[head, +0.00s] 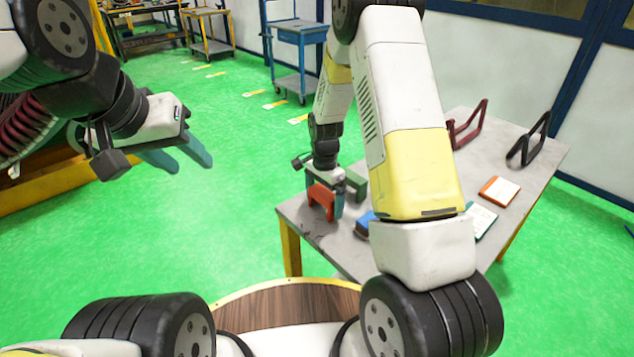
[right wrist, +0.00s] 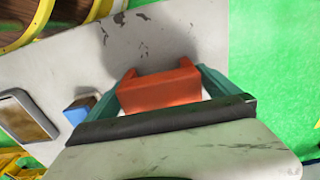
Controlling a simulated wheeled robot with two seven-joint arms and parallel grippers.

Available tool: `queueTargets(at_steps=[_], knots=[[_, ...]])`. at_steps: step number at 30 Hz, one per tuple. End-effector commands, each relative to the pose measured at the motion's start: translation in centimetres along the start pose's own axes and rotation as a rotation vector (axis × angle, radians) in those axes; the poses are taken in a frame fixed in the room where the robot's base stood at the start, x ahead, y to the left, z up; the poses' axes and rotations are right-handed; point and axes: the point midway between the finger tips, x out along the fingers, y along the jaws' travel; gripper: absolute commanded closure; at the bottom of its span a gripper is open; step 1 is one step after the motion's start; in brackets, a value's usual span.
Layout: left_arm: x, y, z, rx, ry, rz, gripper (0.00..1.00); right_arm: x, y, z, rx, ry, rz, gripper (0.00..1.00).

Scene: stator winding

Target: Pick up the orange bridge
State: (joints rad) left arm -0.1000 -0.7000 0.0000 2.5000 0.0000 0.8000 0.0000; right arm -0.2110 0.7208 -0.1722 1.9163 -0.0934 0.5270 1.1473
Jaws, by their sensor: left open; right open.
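The orange bridge (head: 322,199) stands at the near left corner of the grey table (head: 306,228), and it also shows in the right wrist view (right wrist: 160,88). My right gripper (head: 326,205) is over it with its teal fingers on either side of the bridge, as the right wrist view (right wrist: 163,88) shows. The jaws are open; whether a finger touches the bridge I cannot tell. My left gripper (head: 178,160) is open and empty above the green floor at the left, well away from the table.
A green block (head: 355,184) stands just behind the bridge. A blue block (head: 364,224) lies to its right, partly hidden by my right arm. Further right are an orange-edged notebook (head: 499,191), a dark red frame (head: 468,126) and a black frame (head: 530,140).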

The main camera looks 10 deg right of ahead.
Motion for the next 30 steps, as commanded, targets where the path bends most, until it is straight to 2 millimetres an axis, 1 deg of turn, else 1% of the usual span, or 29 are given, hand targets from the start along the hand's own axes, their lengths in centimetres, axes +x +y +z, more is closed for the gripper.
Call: queueTargets(at_steps=[1, 3, 9, 10, 14, 15, 17, 18, 19, 20, 26, 29, 30], knots=[[0.0, 0.0, 0.0, 0.000, 0.000, 0.000, 0.57, 0.5, 0.0, 0.1, -0.001, -0.001, 0.001, 0.00], [0.0, 0.0, 0.0, 0.000, 0.000, 0.000, 0.57, 0.8, 0.0, 0.1, -0.001, -0.001, 0.000, 0.00], [0.0, 0.0, 0.0, 0.000, 0.000, 0.000, 0.57, 0.9, 0.0, 0.1, -0.001, 0.000, -0.001, 0.00], [0.0, 0.0, 0.0, 0.000, 0.000, 0.000, 0.57, 0.9, 0.0, 0.1, -0.001, 0.000, -0.001, 0.02], [0.0, 0.0, 0.0, 0.000, 0.000, 0.000, 0.57, 0.9, 0.0, 0.1, -0.001, 0.000, -0.001, 0.28], [0.0, 0.0, 0.0, 0.000, 0.000, 0.000, 0.57, 0.9, 0.0, 0.0, -0.001, 0.000, -0.001, 0.35], [0.0, 0.0, 0.0, 0.000, 0.000, 0.000, 0.57, 0.9, 0.0, 0.1, -0.001, 0.000, -0.001, 0.47], [0.0, 0.0, 0.0, 0.000, 0.000, 0.000, 0.57, 0.9, 0.0, 0.0, -0.001, 0.000, -0.001, 0.55], [0.0, 0.0, 0.0, 0.000, 0.000, 0.000, 0.57, 0.9, 0.0, 0.0, -0.001, 0.000, -0.001, 0.61], [0.0, 0.0, 0.0, 0.000, 0.000, 0.000, 0.57, 0.8, -0.1, 0.0, -0.001, 0.000, -0.002, 0.64], [0.0, 0.0, 0.0, 0.000, 0.000, 0.000, 0.57, 0.8, -0.1, 0.0, -0.001, 0.000, -0.002, 0.64], [0.0, 0.0, 0.0, 0.000, 0.000, 0.000, 0.57, 0.1, -0.1, 0.0, 0.000, 0.001, -0.003, 0.64], [0.0, 0.0, 0.0, 0.000, 0.000, 0.000, 0.57, -0.4, -0.1, 0.0, 0.000, 0.002, -0.004, 0.64]])
